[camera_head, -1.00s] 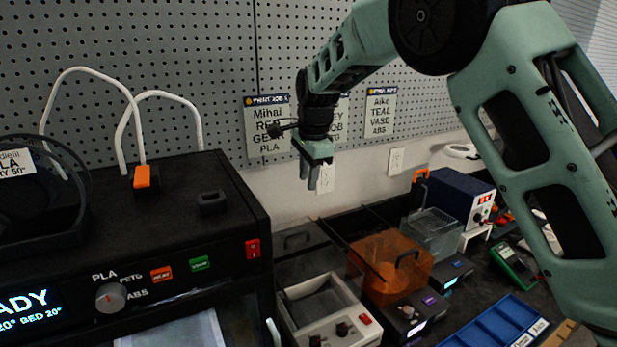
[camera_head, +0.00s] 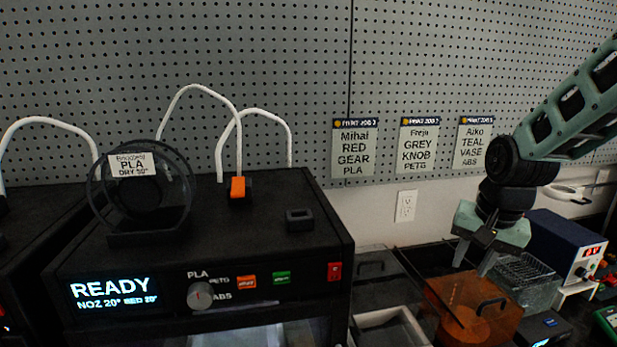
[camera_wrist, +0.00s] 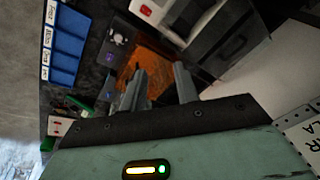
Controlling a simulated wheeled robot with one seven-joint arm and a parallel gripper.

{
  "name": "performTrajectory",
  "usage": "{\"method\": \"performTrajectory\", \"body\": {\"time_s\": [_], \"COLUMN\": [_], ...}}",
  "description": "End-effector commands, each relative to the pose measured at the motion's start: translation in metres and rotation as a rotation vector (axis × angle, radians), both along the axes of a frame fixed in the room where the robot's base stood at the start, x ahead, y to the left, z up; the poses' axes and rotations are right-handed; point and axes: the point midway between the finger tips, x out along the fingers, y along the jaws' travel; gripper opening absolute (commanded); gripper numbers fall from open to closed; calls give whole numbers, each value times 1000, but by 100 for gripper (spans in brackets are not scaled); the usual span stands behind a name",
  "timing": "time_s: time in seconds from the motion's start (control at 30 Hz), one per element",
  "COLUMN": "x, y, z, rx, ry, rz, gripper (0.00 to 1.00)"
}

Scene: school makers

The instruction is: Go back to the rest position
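My gripper (camera_head: 473,263) hangs pointing down at the right in the head view, in front of the pegboard wall and above the bench. Its two fingers are apart with nothing between them. In the wrist view the gripper (camera_wrist: 158,78) also shows open and empty, with the orange see-through box (camera_wrist: 150,62) below and beyond the fingers. In the head view that orange box (camera_head: 452,305) stands below the gripper, apart from it. My arm comes in from the right edge.
A black printer (camera_head: 120,255) reading READY fills the left, with a spool holder (camera_head: 150,215) on top. A blue power supply (camera_head: 565,240) stands at the right. Job cards (camera_head: 355,150) hang on the pegboard. A blue sectioned tray (camera_wrist: 66,45) shows in the wrist view.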

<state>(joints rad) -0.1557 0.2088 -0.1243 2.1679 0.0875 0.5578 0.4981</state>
Motion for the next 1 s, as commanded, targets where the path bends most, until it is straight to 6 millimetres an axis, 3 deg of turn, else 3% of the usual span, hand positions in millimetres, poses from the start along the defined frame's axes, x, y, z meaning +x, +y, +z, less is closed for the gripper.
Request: {"method": "performTrajectory", "body": {"time_s": [0.1, 0.5, 0.77, 1.0], "x": [-37, -122, -145, -198], "y": [-10, -20, 54, 124], "z": [-8, -28, -21, -13], "rx": [-40, -147, -114, -99], "ry": [-9, -29, 13, 75], "rz": [151, 536, 747, 1011], "gripper": [31, 31, 31, 31]}}
